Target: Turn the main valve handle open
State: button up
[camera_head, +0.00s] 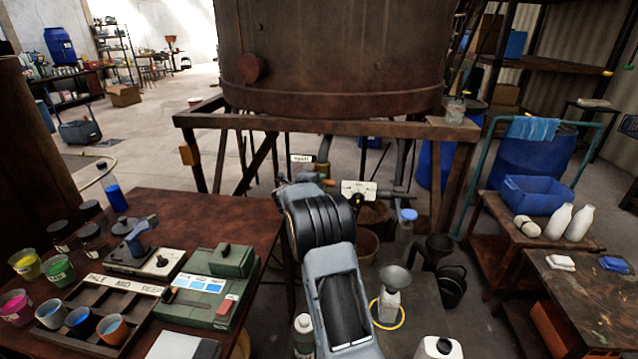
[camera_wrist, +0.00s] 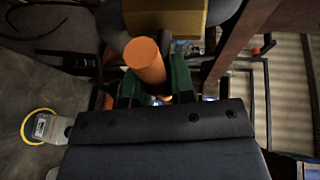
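An orange cylindrical handle (camera_wrist: 148,62) shows in the wrist view, its round end towards the camera. My gripper (camera_wrist: 156,88) has its two green fingers on either side of this handle, and they appear to touch it on both sides. In the head view my arm hides the fingers and the handle. Pipework under the big rusty vat (camera_head: 335,60) carries two white tags, one at the left (camera_head: 301,158) and one at the right (camera_head: 359,190). The tag writing is too small to read surely.
A brown workbench (camera_head: 215,215) with cups and a green box (camera_head: 233,262) stands at the left. The vat's rusty frame (camera_head: 330,126) crosses behind my arm. A blue bin (camera_head: 535,195) sits on a small table.

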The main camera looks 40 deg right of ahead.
jog(key=shift+f, duration=0.1)
grip_shut()
jog(key=shift+f, duration=0.1)
jog(key=n+h, duration=0.1)
jog(key=n, duration=0.2)
jog(key=shift+f+n+h+b, duration=0.15)
jog(key=shift+n+h+b, duration=0.15)
jog(key=n+t+h+b, duration=0.1)
jog(key=n+b, duration=0.1)
jog(key=n, duration=0.2)
jog(key=shift+f+h, duration=0.1)
jog(key=shift+h, duration=0.3)
jog(key=n+t+b, duration=0.1)
jog(key=n+b, duration=0.1)
jog(key=n, duration=0.1)
jog(key=n+t+b, duration=0.2)
jog(key=n, duration=0.2)
jog(key=shift+n+h, duration=0.3)
jog(key=shift+n+t+b, duration=0.9)
jog(key=shift+n+t, duration=0.3)
jog(key=shift+n, duration=0.8)
jog(key=shift+r, duration=0.25)
